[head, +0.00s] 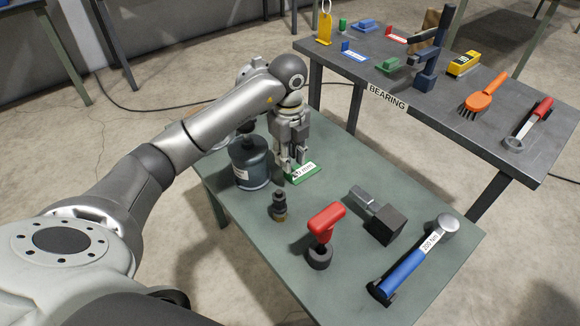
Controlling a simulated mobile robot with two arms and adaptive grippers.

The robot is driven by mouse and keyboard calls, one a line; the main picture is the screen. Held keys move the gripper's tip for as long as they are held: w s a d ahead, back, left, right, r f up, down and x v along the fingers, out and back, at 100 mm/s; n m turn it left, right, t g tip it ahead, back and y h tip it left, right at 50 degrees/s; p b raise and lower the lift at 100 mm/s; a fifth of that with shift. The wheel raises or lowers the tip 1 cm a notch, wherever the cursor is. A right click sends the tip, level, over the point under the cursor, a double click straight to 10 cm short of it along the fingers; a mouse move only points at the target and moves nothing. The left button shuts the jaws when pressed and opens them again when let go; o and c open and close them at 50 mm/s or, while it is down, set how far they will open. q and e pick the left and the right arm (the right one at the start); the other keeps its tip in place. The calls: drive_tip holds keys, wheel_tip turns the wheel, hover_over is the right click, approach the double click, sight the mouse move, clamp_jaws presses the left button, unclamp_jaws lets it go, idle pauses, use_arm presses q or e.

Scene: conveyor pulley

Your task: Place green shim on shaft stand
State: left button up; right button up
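The green shim (303,177), a flat plate with a white label ending in "mm", lies on the near green table. My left gripper (293,168) points down right over its back left part. Its two fingers look apart with a gap between them; whether they touch the shim I cannot tell. The gripper hides part of the shim. A dark blue upright stand with a side arm (426,80) is on the far table behind the "BEARING" label; it may be the shaft stand. My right gripper is not in view.
The far table (440,115) holds several tools and coloured blocks.

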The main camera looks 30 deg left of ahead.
use_arm(q)
wheel_tip(320, 180, up, 6)
drive_tip(key=shift+f+p, duration=0.15)
drive_tip(key=shift+p, duration=0.25)
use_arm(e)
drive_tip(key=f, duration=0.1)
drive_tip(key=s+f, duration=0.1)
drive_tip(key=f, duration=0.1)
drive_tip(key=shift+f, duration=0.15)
